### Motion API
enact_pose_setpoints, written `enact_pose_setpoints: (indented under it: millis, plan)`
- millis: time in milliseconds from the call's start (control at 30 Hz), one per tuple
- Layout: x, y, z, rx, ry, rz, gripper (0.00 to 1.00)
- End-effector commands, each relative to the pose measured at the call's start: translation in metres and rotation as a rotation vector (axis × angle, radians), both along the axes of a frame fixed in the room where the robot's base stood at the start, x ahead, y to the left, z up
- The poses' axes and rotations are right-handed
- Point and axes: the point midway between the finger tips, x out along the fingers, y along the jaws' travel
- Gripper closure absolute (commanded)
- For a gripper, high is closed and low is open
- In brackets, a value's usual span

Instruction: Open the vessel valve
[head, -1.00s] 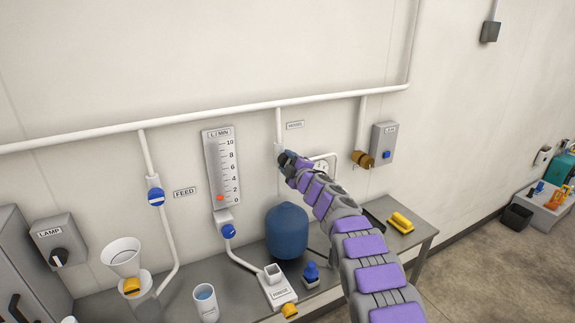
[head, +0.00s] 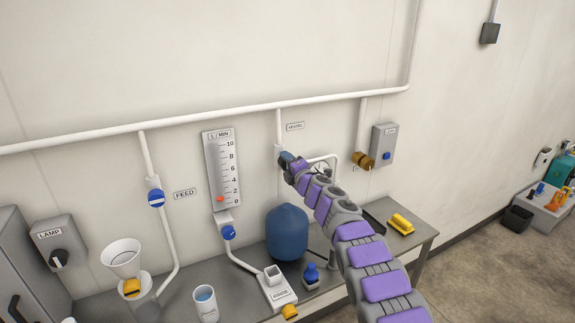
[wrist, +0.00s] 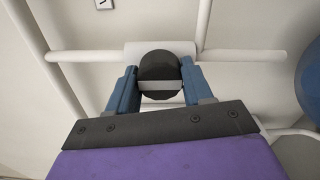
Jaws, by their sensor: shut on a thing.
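The vessel valve is a dark round knob (wrist: 160,68) with a pale bar across its face, on a white valve body in a white pipe. In the wrist view the bar lies roughly in line with the pipe. My gripper (wrist: 160,88) has its two blue fingers on opposite sides of the knob, shut on it. In the head view my gripper (head: 286,158) is at the vertical pipe below the VESSEL label (head: 295,126) and hides the knob. The blue vessel (head: 287,232) stands on the bench below.
The feed valve (head: 156,197) and flow gauge (head: 221,168) are to the left. A brown fitting (head: 364,160) and a switch box (head: 384,145) are right of my gripper.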

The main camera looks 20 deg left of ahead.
Motion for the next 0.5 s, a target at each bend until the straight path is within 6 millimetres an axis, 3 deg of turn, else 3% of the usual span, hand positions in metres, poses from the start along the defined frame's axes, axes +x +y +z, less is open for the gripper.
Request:
enact_pose_setpoints:
  millis: [33,367,400,500]
  plan:
    - [-0.0001,0.0006,-0.0068,-0.008,0.004,0.0,0.8]
    - [0.0,0.0006,-0.0077,-0.008,0.006,0.0,0.8]
    - [0.0,0.0007,-0.0076,-0.008,0.005,0.0,0.46]
    - [0.0,0.0007,-0.0066,-0.007,0.005,0.001,0.36]
